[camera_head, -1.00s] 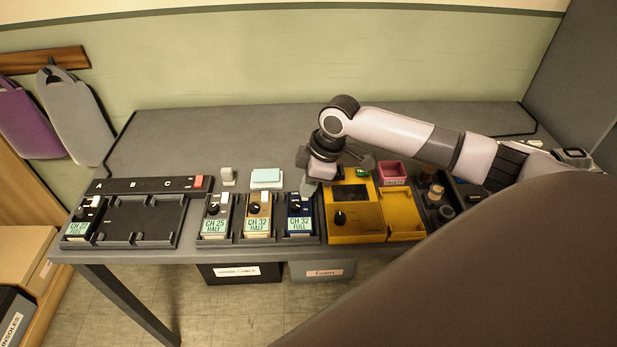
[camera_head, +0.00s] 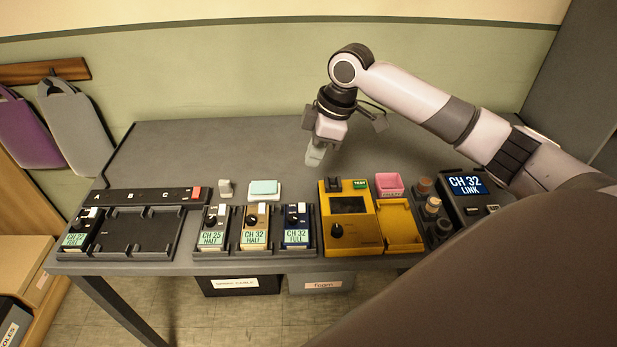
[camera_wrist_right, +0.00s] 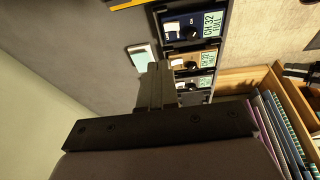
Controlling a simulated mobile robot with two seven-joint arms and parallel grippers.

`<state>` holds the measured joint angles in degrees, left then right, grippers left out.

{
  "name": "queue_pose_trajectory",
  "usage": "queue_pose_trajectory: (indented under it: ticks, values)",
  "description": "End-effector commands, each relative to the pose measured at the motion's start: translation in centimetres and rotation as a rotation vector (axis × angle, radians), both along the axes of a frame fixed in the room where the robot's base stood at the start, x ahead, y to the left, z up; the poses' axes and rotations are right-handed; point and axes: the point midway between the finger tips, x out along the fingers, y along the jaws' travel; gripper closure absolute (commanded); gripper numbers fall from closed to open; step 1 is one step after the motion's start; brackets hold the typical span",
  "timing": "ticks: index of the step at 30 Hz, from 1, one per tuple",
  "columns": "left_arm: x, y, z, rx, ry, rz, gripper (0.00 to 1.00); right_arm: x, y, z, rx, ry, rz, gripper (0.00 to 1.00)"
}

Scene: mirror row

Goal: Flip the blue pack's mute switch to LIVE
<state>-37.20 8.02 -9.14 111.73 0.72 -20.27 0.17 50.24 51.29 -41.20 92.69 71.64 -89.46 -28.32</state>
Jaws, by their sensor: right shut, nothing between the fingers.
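The blue pack (camera_head: 297,221) stands in the right slot of a three-slot dark holder on the bench. Its label reads CH 32 FULL, and it has a black knob and a small pale switch at its top end. The switch position is too small to read. The blue pack also shows at the top of the right wrist view (camera_wrist_right: 182,28). My right gripper (camera_head: 315,157) is shut and empty, raised above the bench behind the blue pack, touching nothing. My left gripper is out of view.
A tan pack (camera_head: 255,223) and a grey pack (camera_head: 214,226) stand left of the blue pack. A yellow tester (camera_head: 351,232) is close on its right. A pale mint block (camera_head: 265,188) lies behind the tan pack. The bench behind is clear.

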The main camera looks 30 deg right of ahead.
Motion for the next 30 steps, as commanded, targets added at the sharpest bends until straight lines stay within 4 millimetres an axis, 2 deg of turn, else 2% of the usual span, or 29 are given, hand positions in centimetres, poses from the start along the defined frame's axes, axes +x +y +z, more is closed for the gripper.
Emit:
queue_pose_trajectory:
  ticks: [4, 10, 26, 30]
  values:
    - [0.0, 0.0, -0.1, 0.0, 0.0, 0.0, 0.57, 0.1, -0.8, 1.9, 0.0, -0.001, -0.001, 1.0]
    - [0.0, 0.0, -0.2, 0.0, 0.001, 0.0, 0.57, 0.1, -1.1, 2.7, -0.001, 0.001, 0.0, 1.0]
    - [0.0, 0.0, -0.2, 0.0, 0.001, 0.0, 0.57, 0.0, -1.0, 2.5, -0.001, 0.002, 0.001, 1.0]
    - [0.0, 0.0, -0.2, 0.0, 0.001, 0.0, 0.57, -0.6, 0.4, 0.7, -0.007, 0.011, 0.013, 1.0]
